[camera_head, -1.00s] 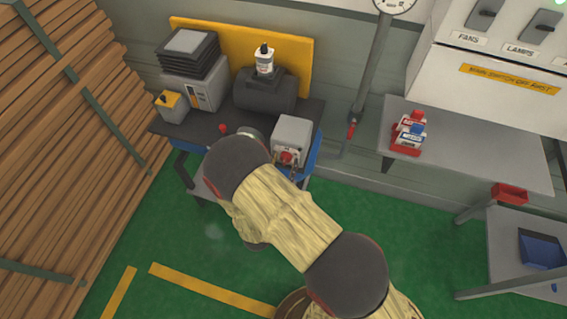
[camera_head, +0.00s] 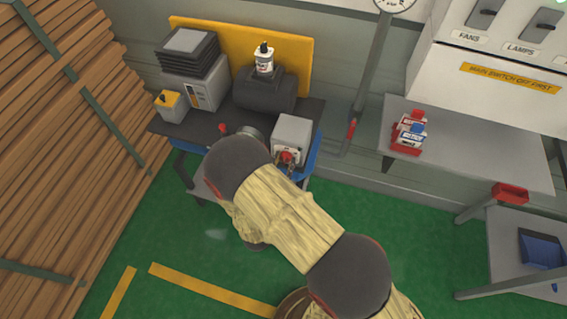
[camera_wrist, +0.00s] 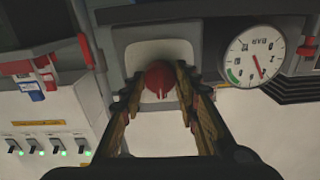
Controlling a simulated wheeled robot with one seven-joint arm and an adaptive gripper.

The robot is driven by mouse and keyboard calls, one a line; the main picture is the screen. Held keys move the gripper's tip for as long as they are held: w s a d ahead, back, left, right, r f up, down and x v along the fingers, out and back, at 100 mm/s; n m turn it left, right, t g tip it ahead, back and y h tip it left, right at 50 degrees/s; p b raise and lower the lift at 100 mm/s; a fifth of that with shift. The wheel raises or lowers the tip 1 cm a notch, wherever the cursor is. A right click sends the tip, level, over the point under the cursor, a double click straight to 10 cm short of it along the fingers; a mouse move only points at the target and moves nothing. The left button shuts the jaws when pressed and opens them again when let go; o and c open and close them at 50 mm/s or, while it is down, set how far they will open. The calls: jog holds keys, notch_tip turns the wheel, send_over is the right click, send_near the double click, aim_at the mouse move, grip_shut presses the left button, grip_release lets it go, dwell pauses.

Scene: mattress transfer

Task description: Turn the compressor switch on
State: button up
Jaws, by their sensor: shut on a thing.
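The compressor switch is a red rotary knob (camera_wrist: 158,79) on a pale plate (camera_wrist: 146,52) in the wrist view. In the head view the red knob (camera_head: 287,156) is on the front of a light grey box (camera_head: 293,132) at the right end of the dark bench. My gripper (camera_wrist: 160,84) is shut on the knob, with one finger on each side of it. A pointed ridge shows on the knob's face between the fingers. In the head view my arm hides part of the bench, and the fingertips show only small below the box.
A dial gauge (camera_wrist: 254,55) is right of the knob in the wrist view. A dark tank (camera_head: 264,92) with a bottle (camera_head: 264,60) stands behind the box. A grey table (camera_head: 470,152) with red and blue items (camera_head: 408,134) is at right. Stacked planks (camera_head: 60,130) fill the left.

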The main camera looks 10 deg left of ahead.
jog(key=shift+m+b, duration=5.5)
jog(key=shift+m, duration=0.2)
jog(key=o, duration=1.2)
jog(key=s, duration=0.8)
jog(key=s+a, duration=0.1)
jog(key=s, duration=0.3)
